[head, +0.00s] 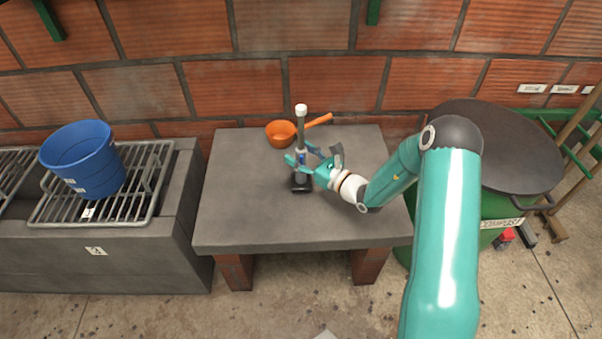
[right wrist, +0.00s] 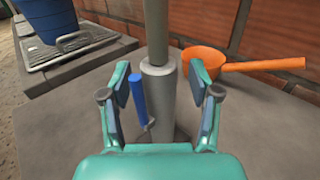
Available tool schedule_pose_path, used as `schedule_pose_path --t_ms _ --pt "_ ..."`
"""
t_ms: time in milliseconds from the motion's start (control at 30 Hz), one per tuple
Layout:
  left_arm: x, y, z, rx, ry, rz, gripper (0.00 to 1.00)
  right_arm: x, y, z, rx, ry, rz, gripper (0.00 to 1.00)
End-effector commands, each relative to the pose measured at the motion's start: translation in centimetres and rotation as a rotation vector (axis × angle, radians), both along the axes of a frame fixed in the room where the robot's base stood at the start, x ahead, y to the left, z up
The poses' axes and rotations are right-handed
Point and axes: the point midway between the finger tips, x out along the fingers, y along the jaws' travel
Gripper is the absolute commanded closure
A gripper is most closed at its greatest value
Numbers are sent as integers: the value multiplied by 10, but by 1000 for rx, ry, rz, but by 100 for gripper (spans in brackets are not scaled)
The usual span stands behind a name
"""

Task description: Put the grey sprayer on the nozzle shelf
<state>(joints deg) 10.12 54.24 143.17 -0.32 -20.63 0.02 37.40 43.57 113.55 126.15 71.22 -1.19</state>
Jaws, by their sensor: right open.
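The grey sprayer (head: 301,127) stands upright on the grey table, with a pale cap on top and a dark base. In the right wrist view the sprayer (right wrist: 159,95) is a grey cylinder with a thinner tube above and a blue part (right wrist: 138,96) at its side. My right gripper (head: 302,157) is at the sprayer's middle. In the right wrist view my right gripper (right wrist: 162,90) is open, with its fingers on either side of the sprayer and gaps visible. My left gripper is not in view. I cannot pick out the nozzle shelf.
An orange ladle (head: 281,133) lies behind the sprayer on the table (head: 240,220). A blue bucket (head: 84,160) stands on a metal rack (head: 150,190) at left. A green compost bin with a dark round lid (head: 510,150) is at right. The table's left side is clear.

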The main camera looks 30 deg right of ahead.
Motion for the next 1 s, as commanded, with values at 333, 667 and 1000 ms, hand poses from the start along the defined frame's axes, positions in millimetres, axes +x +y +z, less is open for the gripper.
schedule_pose_path --t_ms 333,667,1000 --pt "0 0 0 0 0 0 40 -1 0 0 0 1 0 81" --pt "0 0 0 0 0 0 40 -1 0 0 0 1 0 100" --pt "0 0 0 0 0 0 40 0 0 1 -1 -2 0 100"
